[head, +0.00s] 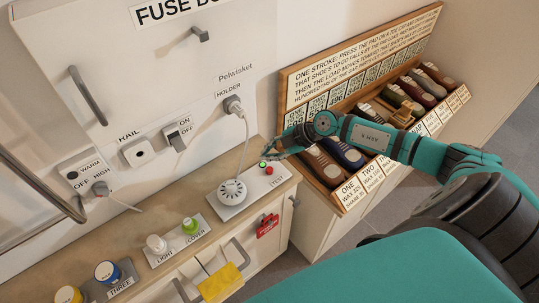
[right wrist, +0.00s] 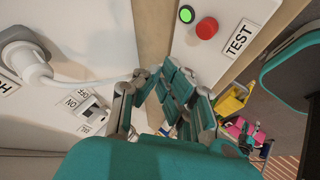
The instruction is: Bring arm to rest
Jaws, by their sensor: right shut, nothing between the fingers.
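My right arm (head: 370,137) is teal and dark grey and reaches in from the right in the head view. It passes in front of the shoe rack. Its gripper (head: 273,152) is shut and empty, just behind the green button (head: 262,164) and red button (head: 269,170) on the TEST plate. In the right wrist view the gripper (right wrist: 165,95) shows with its fingers folded together. The green button (right wrist: 186,14) and red button (right wrist: 207,28) lie beyond it, apart from the fingers in the picture. My left gripper is not in view.
The shoe rack (head: 292,83) stands at the right, with several shoes below a text board. A white round device (head: 232,192) with a cable sits left of the buttons. A yellow cloth (head: 220,284) hangs at the counter's front. Floor is free beyond the rack.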

